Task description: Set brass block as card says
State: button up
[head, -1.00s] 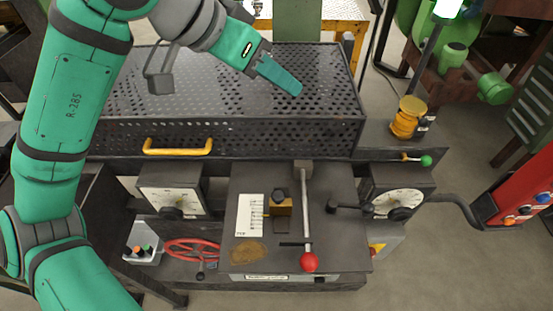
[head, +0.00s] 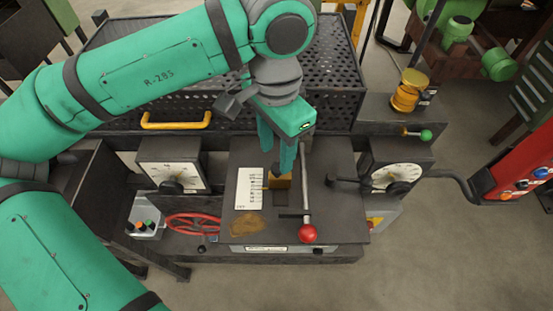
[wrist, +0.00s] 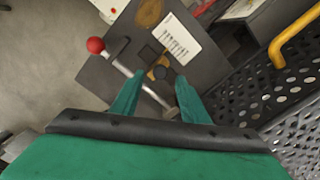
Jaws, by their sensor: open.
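The brass block (head: 280,181) sits on the dark machine top, partly hidden behind my gripper in the head view. In the wrist view the brass block (wrist: 160,69) shows ahead of and between my fingers, with a dark knob on it. My gripper (head: 289,163) points down over the block, open, with its fingers spread in the wrist view (wrist: 154,97). I cannot tell whether the fingers touch the block. The white card (head: 249,188) with printed marks lies left of the block; it also shows in the wrist view (wrist: 178,40), its text too small to read.
A lever with a red ball (head: 308,233) stands just right of the block. Dials flank the plate on the left (head: 173,170) and right (head: 396,178). A perforated guard with a yellow handle (head: 176,121) lies behind. A red handwheel (head: 193,222) is at front left.

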aim_at(277, 167)
jog(key=shift+f, duration=2.2)
jog(key=shift+w, duration=0.1)
